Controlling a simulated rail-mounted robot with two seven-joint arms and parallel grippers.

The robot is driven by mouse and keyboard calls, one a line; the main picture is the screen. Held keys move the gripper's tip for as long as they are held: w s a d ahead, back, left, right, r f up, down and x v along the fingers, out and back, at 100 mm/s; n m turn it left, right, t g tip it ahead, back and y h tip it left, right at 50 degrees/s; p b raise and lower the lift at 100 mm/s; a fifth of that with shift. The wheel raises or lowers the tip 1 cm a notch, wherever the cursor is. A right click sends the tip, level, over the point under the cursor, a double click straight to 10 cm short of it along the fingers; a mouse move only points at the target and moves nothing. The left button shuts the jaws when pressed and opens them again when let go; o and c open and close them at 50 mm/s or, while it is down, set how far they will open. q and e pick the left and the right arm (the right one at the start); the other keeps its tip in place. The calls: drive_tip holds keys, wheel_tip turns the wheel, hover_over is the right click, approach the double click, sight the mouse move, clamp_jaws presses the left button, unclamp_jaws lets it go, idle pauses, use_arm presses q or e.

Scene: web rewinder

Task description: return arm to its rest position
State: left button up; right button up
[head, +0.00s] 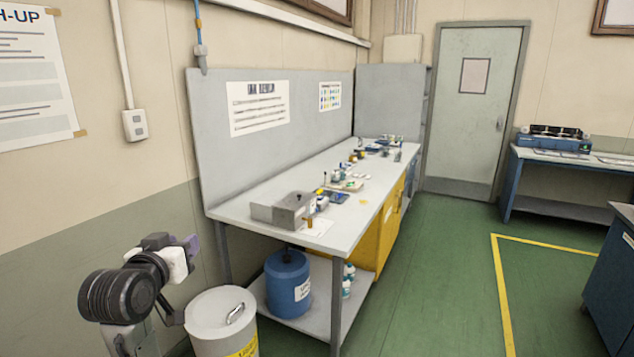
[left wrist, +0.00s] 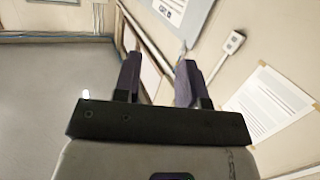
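My left arm comes in at the lower left of the head view, in front of the wall. Its left gripper (head: 193,243) is raised above the white drum and apart from the wall and bench. In the left wrist view, the two dark purple fingers of this gripper (left wrist: 158,70) stand apart with nothing between them. My right arm and right gripper are not in view.
A white lidded drum (head: 208,311) stands just below and right of my left gripper. A grey bench (head: 262,206) with bottles and boxes runs along the wall, with a blue drum (head: 288,283) underneath. The green floor (head: 440,280) to the right is clear.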

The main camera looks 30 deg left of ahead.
use_arm(q)
drive_tip(key=s+d+f+m+g+h+p, duration=0.2)
drive_tip(key=d+f+m+h, duration=0.15)
drive_tip(key=d+f, duration=0.7)
drive_tip(key=s+d+f+m+g+h+p, duration=0.1)
drive_tip(key=s+d+f+m+h+p, duration=0.2)
drive_tip(key=d+f, duration=0.8)
drive_tip(key=s+d+f+m+g+h+p, duration=0.15)
drive_tip(key=s+d+f+g, duration=0.25)
drive_tip(key=s+f, duration=0.45)
drive_tip(key=s+d+f+m+g+p, duration=0.15)
drive_tip(key=s+d+f+g, duration=0.35)
drive_tip(key=s, duration=0.7)
wheel_tip(320, 180, up, 37)
drive_tip(key=w+a+t+p, duration=0.1)
drive_tip(key=p, duration=3.6)
drive_tip(key=shift+a+f+n+p, duration=0.15)
drive_tip(key=shift+n+p, duration=0.15)
drive_tip(key=shift+n, duration=0.15)
drive_tip(key=shift+s, duration=0.1)
